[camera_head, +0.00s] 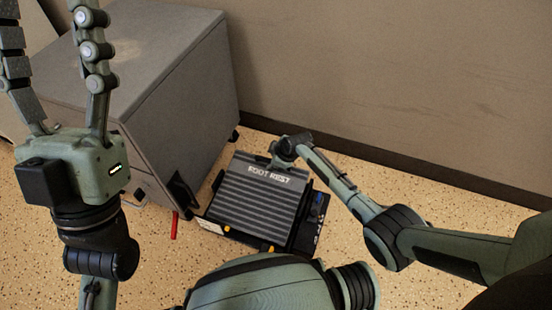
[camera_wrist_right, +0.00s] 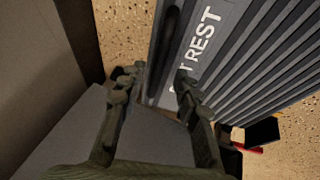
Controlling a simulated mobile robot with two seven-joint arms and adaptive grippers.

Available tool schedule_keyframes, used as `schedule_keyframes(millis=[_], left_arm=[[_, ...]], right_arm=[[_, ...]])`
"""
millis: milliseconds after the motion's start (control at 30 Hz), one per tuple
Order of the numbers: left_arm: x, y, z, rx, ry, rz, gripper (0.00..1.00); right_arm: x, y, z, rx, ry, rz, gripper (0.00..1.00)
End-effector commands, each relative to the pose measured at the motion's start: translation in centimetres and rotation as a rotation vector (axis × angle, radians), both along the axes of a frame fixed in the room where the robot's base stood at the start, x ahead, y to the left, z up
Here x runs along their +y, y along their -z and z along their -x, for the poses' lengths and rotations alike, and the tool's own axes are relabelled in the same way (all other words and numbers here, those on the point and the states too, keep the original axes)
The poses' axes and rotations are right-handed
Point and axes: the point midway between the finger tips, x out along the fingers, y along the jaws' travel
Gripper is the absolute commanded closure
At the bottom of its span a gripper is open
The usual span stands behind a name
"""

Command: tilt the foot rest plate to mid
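The foot rest plate (camera_head: 258,203) is dark grey and ribbed, with "FOOT REST" lettered along its far edge. It sits on a black base (camera_head: 312,222) on the floor, and its exact tilt is hard to read. My right gripper (camera_head: 283,150) is at the plate's far edge. In the right wrist view the plate (camera_wrist_right: 262,62) fills the upper right, and my right gripper (camera_wrist_right: 160,78) has its fingers apart, straddling the plate's dark rim. One fingertip overlaps the lettering; contact is unclear. My left gripper (camera_head: 52,20) is raised at the left, open and empty, away from the plate.
A grey cabinet (camera_head: 135,60) stands left of the foot rest, with a red object (camera_head: 174,226) low beside it. A beige wall (camera_head: 400,75) with dark skirting runs behind. Speckled floor (camera_head: 430,195) is clear at the right.

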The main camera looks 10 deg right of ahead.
Motion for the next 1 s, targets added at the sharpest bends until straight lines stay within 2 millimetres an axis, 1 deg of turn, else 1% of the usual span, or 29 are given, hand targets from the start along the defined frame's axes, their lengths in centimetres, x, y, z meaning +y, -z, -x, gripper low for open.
schedule_keyframes(millis=[167, 267, 533, 700, 833, 1000], left_arm=[[0.0, 0.0, 0.0, 0.000, 0.000, 0.000, 0.43], [0.0, 0.0, 0.0, 0.000, 0.000, 0.000, 0.43], [0.0, 0.0, 0.0, 0.000, -0.001, 0.001, 0.43], [0.0, 0.0, 0.0, 0.000, -0.001, 0.001, 0.43], [0.0, 0.0, 0.0, 0.000, -0.001, 0.001, 0.43], [0.0, 0.0, 0.0, 0.000, -0.001, 0.001, 0.43]], right_arm=[[-0.4, -1.3, 0.7, -0.002, 0.001, 0.001, 0.68], [-0.6, -2.7, 1.4, -0.003, -0.001, 0.001, 0.68], [-1.4, -7.4, 3.7, -0.003, -0.001, 0.001, 0.68], [-1.8, -9.5, 4.8, 0.001, -0.001, 0.000, 0.68], [-1.9, -10.2, 5.3, 0.002, 0.000, 0.000, 0.68], [-1.9, -10.4, 5.4, 0.004, 0.000, 0.000, 0.68]])
